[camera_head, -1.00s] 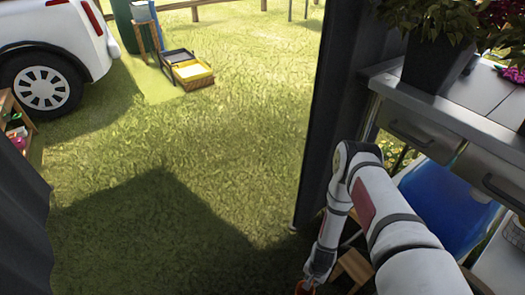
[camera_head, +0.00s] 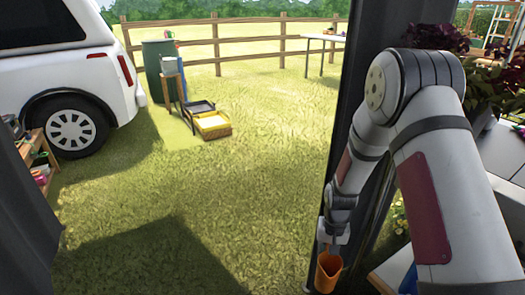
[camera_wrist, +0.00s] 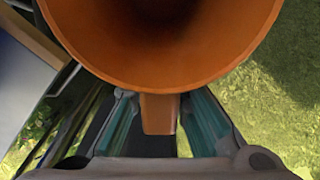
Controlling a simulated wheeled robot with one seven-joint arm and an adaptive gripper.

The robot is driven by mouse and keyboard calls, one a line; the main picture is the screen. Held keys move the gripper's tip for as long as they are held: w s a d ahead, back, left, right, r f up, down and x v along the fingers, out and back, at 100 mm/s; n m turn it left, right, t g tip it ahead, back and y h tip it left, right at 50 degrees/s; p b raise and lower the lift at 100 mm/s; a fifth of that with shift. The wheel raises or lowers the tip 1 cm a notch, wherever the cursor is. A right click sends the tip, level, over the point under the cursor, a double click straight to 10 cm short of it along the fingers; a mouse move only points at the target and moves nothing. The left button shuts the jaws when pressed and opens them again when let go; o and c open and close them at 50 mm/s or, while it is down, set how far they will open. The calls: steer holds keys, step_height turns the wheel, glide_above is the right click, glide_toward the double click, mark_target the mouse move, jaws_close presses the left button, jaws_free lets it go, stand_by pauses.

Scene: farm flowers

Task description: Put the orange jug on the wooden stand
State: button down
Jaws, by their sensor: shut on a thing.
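The orange jug (camera_head: 328,271) hangs below my gripper (camera_head: 333,235) at the lower right of the head view, in front of a dark post. In the wrist view the jug (camera_wrist: 160,45) fills the top, with its wide round mouth facing the camera. My gripper (camera_wrist: 160,118) is shut on the jug's handle, which sits between the fingers. A slim wooden stand (camera_head: 181,88) with a pale item on top is beside a green barrel on the grass, far off at the upper left. I cannot tell if this is the task's stand.
The dark post (camera_head: 362,110) is close to my arm. A table with plants (camera_head: 487,85) is at right. Open grass lies ahead.

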steer(key=s+r+p, duration=0.4)
steer(key=r+p, duration=0.6)
steer(key=r, duration=0.4)
steer(key=s+r+n+p, duration=0.1)
steer(key=s+r+p, duration=0.3)
steer(key=r+p, duration=0.6)
steer(key=s+r+n+p, duration=0.1)
steer(key=s+r+p, duration=0.3)
steer(key=r+p, duration=0.7)
steer(key=shift+s+a+r, duration=0.2)
steer(key=shift+a+r, duration=0.05)
steer(key=shift+r, duration=3.7)
